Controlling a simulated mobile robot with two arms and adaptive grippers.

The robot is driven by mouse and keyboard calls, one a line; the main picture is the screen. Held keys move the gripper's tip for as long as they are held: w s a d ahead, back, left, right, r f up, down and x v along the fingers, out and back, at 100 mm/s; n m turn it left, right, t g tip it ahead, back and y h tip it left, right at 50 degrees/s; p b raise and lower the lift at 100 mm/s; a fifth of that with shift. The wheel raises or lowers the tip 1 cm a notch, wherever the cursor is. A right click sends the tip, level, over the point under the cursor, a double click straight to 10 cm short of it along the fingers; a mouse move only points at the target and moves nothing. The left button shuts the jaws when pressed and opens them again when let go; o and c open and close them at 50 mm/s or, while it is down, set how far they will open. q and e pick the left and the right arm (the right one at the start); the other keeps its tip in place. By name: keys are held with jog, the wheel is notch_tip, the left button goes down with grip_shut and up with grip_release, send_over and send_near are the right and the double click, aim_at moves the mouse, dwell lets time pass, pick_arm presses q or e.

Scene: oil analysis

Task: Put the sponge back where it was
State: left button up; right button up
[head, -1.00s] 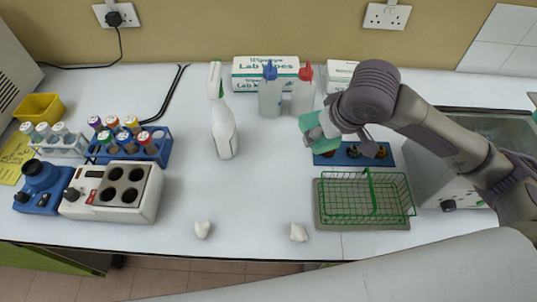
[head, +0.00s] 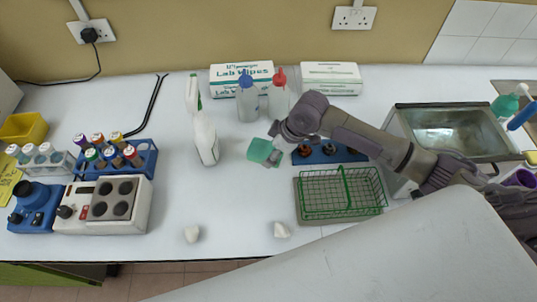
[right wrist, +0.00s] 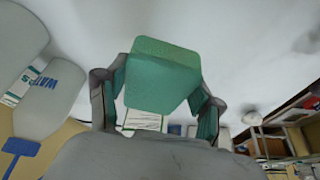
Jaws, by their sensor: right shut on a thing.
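A green sponge (head: 262,151) is held above the table by my right gripper (head: 274,138), left of the blue rack. In the right wrist view the sponge (right wrist: 162,72) sits between the two fingers of my right gripper (right wrist: 158,95), which are shut on it. My left gripper is not in view. The place where the sponge was before cannot be made out from these frames.
A green wire basket (head: 340,192) stands below a blue rack (head: 330,154). A spray bottle (head: 206,138) stands left of the sponge. Crumpled white pieces (head: 192,234) lie in front.

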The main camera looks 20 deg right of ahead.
jog(key=shift+w+a+f, duration=0.4)
jog(key=shift+w+f, duration=0.05)
jog(key=shift+w, duration=0.2)
notch_tip(320, 180, down, 3)
jog(key=shift+f+p, duration=0.1)
jog(key=shift+p, duration=0.6)
jog(key=shift+f, duration=0.45)
jog(key=shift+f, duration=0.1)
jog(key=o, duration=1)
jog(key=shift+d+r, duration=0.1)
jog(key=shift+r, duration=0.15)
jog(key=b+v, duration=0.1)
jog(key=v, duration=1)
jog(key=shift+s+d+r+b, duration=0.15)
jog(key=shift+r+b, duration=0.2)
